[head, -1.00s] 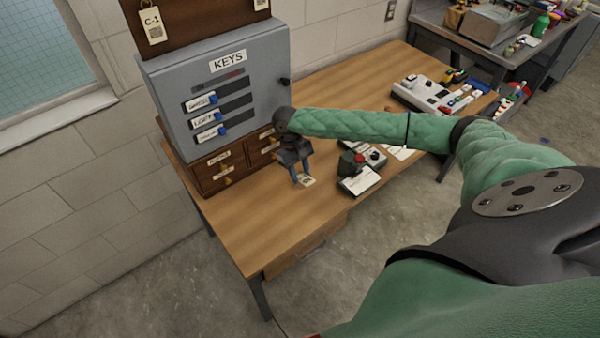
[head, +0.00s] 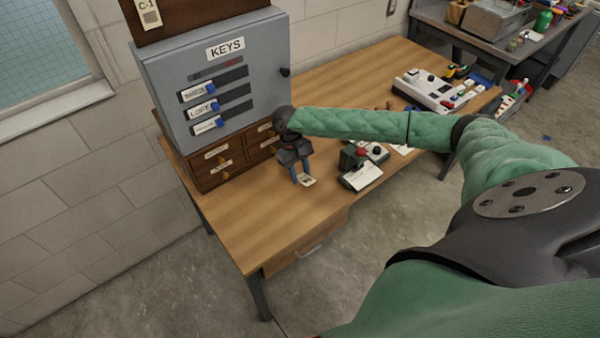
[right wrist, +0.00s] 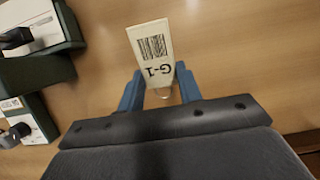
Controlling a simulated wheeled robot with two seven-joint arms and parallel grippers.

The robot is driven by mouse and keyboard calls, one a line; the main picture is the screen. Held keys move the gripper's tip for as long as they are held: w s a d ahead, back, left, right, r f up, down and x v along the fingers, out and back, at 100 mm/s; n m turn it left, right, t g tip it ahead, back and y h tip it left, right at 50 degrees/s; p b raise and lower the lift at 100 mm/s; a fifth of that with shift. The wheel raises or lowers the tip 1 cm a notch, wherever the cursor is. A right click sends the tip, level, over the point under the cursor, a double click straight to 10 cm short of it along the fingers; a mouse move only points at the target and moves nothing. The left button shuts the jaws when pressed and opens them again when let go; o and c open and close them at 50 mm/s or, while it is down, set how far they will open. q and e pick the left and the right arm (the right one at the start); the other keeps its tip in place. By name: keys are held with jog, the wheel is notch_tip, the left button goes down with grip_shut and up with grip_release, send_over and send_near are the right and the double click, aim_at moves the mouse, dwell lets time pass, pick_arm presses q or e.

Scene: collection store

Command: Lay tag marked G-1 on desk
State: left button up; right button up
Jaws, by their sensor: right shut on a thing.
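The tag marked G-1 (right wrist: 152,52) is a pale card with a barcode. In the right wrist view it sticks out from between the blue fingers of my right gripper (right wrist: 160,88), which is shut on its near end by a thin ring. In the head view the tag (head: 307,181) shows small at the fingertips of my right gripper (head: 301,179), over the desk (head: 250,225). I cannot tell whether the tag touches the wood. My left gripper is not in view.
A grey key cabinet (head: 165,95) stands on small wooden drawers (head: 215,171) at the back left. A stamp-like device with a white card (head: 361,176) stands right of the gripper. A white device (head: 432,92) is farther right. The desk's front left is clear.

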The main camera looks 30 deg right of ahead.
aim_at(299, 175)
jog(key=shift+f, duration=0.15)
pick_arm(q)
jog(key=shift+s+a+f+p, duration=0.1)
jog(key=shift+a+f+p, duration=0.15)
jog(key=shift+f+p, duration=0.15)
pick_arm(e)
jog(key=shift+f, duration=1.5)
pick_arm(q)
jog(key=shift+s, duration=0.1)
pick_arm(e)
jog(key=o, duration=1)
